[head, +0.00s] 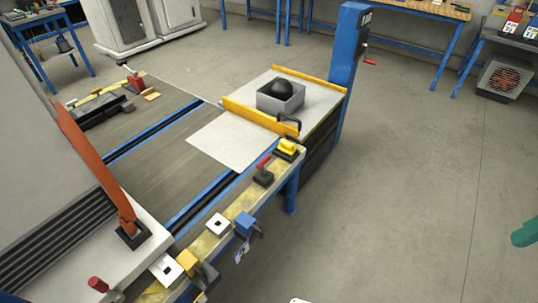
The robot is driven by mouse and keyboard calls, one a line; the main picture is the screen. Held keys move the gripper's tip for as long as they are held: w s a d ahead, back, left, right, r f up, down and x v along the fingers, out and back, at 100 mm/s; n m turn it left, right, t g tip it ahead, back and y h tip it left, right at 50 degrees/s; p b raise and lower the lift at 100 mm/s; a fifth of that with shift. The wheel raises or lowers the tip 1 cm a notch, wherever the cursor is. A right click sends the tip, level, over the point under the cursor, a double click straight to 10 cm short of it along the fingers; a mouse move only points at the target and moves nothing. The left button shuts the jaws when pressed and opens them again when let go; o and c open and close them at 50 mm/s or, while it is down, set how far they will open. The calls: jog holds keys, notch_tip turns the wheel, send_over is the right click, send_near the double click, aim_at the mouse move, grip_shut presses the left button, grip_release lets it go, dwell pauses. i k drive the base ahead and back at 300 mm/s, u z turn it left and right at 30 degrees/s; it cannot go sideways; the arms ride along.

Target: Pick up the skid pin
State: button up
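I cannot tell for sure which thing is the skid pin. A small pin with a red handle (264,163) stands in a dark block on the yellow-edged rail of the station, near the middle of the view. Another short red-topped peg (97,284) stands at the lower left on the pale machine housing. A yellow-topped dark block (287,147) sits just beyond the red-handled pin. A blue block (244,222) and a yellow block (187,260) are nearer along the same rail. My gripper is not in view.
A grey box holding a black ball (283,89) stands on a pale platform with yellow rails beside a blue post (348,75). An orange lever (100,170) rises at the left. Open floor (400,190) lies to the right. A green object (525,233) shows at the right edge.

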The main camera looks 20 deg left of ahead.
aim_at(261, 164)
jog(key=u, duration=0.55)
jog(key=i, duration=0.85)
jog(key=u, duration=0.65)
